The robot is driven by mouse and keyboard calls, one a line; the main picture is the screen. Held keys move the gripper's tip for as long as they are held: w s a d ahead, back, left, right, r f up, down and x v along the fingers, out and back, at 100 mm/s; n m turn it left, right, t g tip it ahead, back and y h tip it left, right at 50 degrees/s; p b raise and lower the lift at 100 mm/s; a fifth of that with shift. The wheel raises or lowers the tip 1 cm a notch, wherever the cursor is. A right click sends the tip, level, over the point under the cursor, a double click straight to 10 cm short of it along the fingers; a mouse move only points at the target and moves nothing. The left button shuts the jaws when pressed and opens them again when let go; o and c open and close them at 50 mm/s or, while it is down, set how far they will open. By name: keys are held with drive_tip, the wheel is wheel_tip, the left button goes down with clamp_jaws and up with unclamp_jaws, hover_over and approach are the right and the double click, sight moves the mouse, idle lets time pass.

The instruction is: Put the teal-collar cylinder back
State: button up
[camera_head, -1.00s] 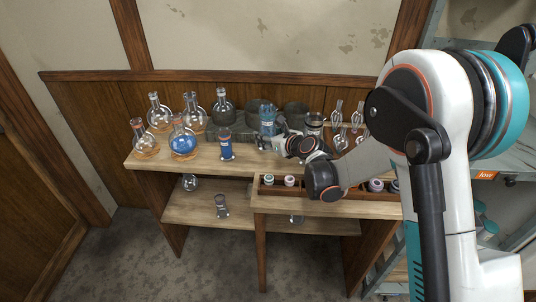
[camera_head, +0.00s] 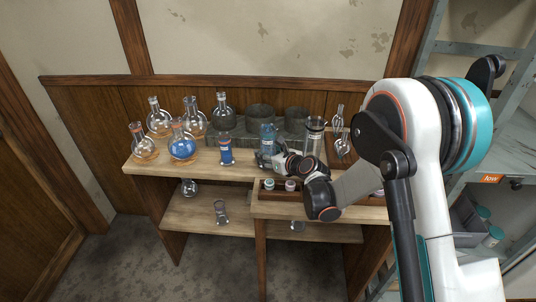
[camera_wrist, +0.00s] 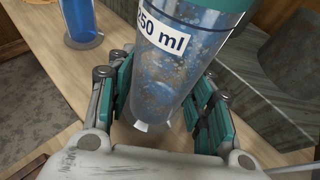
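The teal-collar cylinder (camera_head: 267,137) is a clear, bluish vessel near the back middle of the bench top. In the wrist view it (camera_wrist: 180,70) carries a "250 ml" label and shows a teal band at the upper right. My gripper (camera_head: 268,161) has its fingers on both sides of the cylinder; in the wrist view the teal finger pads (camera_wrist: 160,108) close against it. The cylinder stands about upright in the head view. I cannot tell whether its base touches the bench. Grey round holders (camera_head: 297,119) stand just behind it.
A small blue-filled cylinder (camera_head: 225,152) stands left of my gripper. Several flasks (camera_head: 183,148) crowd the left of the bench. A tall clear cylinder (camera_head: 314,135) stands close on the right. A wooden rack (camera_head: 278,196) with small capped jars lies in front.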

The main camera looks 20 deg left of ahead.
drive_tip(key=shift+o, duration=0.6)
drive_tip(key=shift+r, duration=0.1)
drive_tip(key=shift+s+d+r, duration=0.2)
drive_tip(key=shift+d, duration=0.1)
drive_tip(key=p+v, duration=0.4)
drive_tip(key=v, duration=0.7)
drive_tip(key=shift+s+r, duration=0.1)
